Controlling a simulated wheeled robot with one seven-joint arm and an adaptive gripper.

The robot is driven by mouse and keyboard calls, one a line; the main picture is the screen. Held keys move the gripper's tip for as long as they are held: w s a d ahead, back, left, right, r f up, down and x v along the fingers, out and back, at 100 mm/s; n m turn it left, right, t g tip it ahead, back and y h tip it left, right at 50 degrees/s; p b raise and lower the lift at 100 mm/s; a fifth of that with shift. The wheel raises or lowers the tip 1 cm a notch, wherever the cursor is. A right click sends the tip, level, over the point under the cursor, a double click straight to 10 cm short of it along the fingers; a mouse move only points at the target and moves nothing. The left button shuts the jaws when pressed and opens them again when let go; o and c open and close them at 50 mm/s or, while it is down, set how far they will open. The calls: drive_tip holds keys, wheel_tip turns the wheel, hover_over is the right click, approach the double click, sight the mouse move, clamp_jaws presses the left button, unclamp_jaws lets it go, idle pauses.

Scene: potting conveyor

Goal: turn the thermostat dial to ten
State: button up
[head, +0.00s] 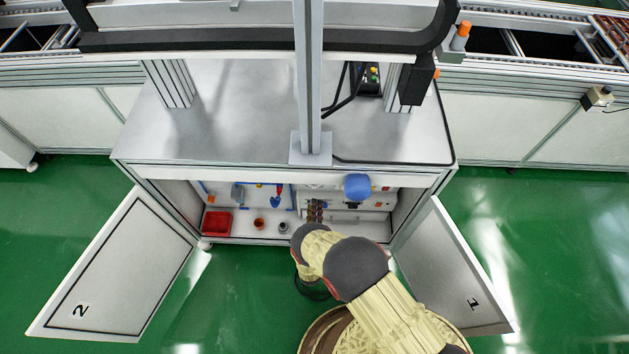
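No thermostat dial can be made out for certain in the head view. A cabinet (290,178) stands open under the workbench, and a pale panel with small fittings (345,200) fills its right part. A rounded blue thing (357,187) shows in front of this panel; I cannot tell what it is. My cream and dark grey arm reaches up from the bottom right toward the cabinet opening and covers part of its lower front. My gripper cannot be made out; it is hidden behind my arm links.
Cabinet doors marked 2 (115,270) and 1 (455,270) stand wide open on either side. Inside are a red bin (217,223), small pots (259,223) and a hanging blue trowel (275,199). Green floor (235,290) is clear between the left door and my arm.

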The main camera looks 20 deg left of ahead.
sight(314, 187)
drive_tip(key=b+x, duration=0.2)
drive_tip(key=x, duration=0.6)
drive_tip(key=shift+w, duration=0.1)
drive_tip(key=shift+r, duration=0.1)
drive_tip(key=shift+c, duration=1.3)
clamp_jaws()
